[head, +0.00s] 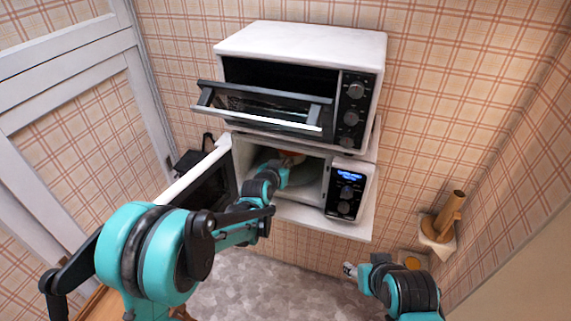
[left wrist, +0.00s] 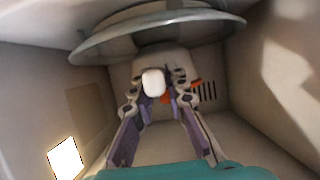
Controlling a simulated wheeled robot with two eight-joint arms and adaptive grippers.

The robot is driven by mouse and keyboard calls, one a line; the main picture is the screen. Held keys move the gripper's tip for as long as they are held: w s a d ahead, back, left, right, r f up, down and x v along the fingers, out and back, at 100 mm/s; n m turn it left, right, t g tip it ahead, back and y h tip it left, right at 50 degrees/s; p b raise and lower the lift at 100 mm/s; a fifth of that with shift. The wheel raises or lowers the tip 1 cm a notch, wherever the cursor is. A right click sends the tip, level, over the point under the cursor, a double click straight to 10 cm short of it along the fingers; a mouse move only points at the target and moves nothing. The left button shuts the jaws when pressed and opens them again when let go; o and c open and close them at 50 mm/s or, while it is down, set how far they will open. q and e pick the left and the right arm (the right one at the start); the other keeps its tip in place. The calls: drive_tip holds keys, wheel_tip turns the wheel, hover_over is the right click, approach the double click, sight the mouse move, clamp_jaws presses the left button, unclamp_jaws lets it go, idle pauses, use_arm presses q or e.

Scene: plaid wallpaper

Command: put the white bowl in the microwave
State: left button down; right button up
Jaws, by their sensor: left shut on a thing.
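The microwave (head: 366,172) stands on a white shelf under a toaster oven, with its door (head: 190,178) swung open to the left. My left arm reaches through the opening, and my left gripper (head: 284,172) is inside the cavity. In the left wrist view its fingers (left wrist: 152,98) are closed on a pale rounded thing that appears to be the white bowl (left wrist: 155,62), largely hidden by the fingers. The glass turntable (left wrist: 100,43) shows close by, at the top of that view. My right gripper (head: 350,270) is at the lower right, outside, its opening unclear.
The toaster oven (head: 310,45) sits directly above, its glass door tilted partly open. The microwave's side walls and vented back wall (left wrist: 206,92) close in around my left gripper. A wooden item in a white holder (head: 437,235) is at the right wall.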

use_arm(q)
drive_tip(key=c, duration=1.4)
unclamp_jaws()
drive_tip(key=shift+c, duration=0.2)
drive_tip(key=shift+f, duration=0.1)
drive_tip(key=shift+s, duration=0.15)
drive_tip(key=v, duration=1.2)
drive_tip(key=s+a+f+n+g+y+b, duration=0.1)
drive_tip(key=s+a+f, duration=0.3)
drive_tip(key=s, duration=0.5)
drive_tip(key=s+a+f+n+g+y+b, duration=0.1)
drive_tip(key=s+a+f+g+b, duration=0.2)
drive_tip(key=s, duration=0.6)
drive_tip(key=s+a+f+n+g+y+b, duration=0.1)
drive_tip(key=s+a+f+y+b, duration=0.1)
drive_tip(key=s+a+f+b, duration=0.2)
drive_tip(key=s+a, duration=0.2)
drive_tip(key=s, duration=0.2)
drive_tip(key=shift+s+a+f+n+g, duration=0.25)
drive_tip(key=shift+s+f+n+g, duration=0.05)
drive_tip(key=shift+s+g, duration=0.1)
